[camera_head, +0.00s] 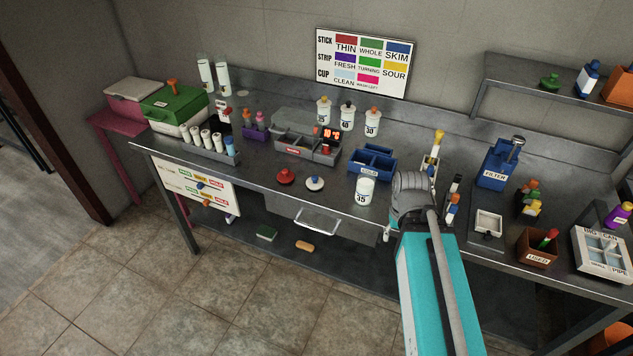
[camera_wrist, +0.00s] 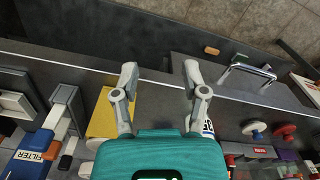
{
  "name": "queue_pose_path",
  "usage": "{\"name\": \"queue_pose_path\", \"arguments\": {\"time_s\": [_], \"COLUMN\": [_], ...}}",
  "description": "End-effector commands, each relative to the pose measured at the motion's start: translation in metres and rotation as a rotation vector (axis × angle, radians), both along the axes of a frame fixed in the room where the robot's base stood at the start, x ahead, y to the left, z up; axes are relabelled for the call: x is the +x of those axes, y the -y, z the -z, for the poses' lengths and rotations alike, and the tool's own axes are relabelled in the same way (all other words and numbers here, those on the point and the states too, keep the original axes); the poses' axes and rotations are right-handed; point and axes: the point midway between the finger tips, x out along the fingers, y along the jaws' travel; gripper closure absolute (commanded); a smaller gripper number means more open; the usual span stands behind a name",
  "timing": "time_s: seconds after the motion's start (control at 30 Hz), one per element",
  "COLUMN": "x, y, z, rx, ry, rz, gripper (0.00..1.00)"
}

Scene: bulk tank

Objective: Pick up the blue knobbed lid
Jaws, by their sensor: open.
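A small round white lid with a blue knob (camera_head: 315,183) lies on the steel bench, above the drawer. It also shows at the right of the wrist view, where the blue-knobbed lid (camera_wrist: 254,128) is beyond the right finger. A red knobbed lid (camera_head: 286,176) lies just left of it in the head view; the red lid (camera_wrist: 284,131) also shows in the wrist view. My gripper (camera_wrist: 161,72) is open and empty, with its fingers spread over the bench's front edge, apart from the lid.
A white cup marked 35 (camera_head: 365,191) stands between the lid and my arm. A blue divided bin (camera_head: 372,162) and a grey box with a red display (camera_head: 303,146) stand behind. The drawer handle (camera_head: 317,222) juts from the front. Bench around the two lids is fairly clear.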

Motion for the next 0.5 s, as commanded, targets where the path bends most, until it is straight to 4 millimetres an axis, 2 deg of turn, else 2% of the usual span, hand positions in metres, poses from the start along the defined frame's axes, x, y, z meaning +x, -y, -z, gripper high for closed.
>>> {"name": "queue_pose_path", "arguments": {"time_s": [0.03,0.1,0.33,0.5], "x": [0.000,0.001,0.013,0.037], "y": [0.000,0.000,-0.008,-0.020], "z": [0.000,0.000,-0.005,-0.013], "rx": [0.000,0.000,0.000,0.000], "ry": [0.000,0.000,0.000,0.000], "rz": [0.000,0.002,0.058,0.191], "gripper": [0.39,0.28,0.28,0.28]}}
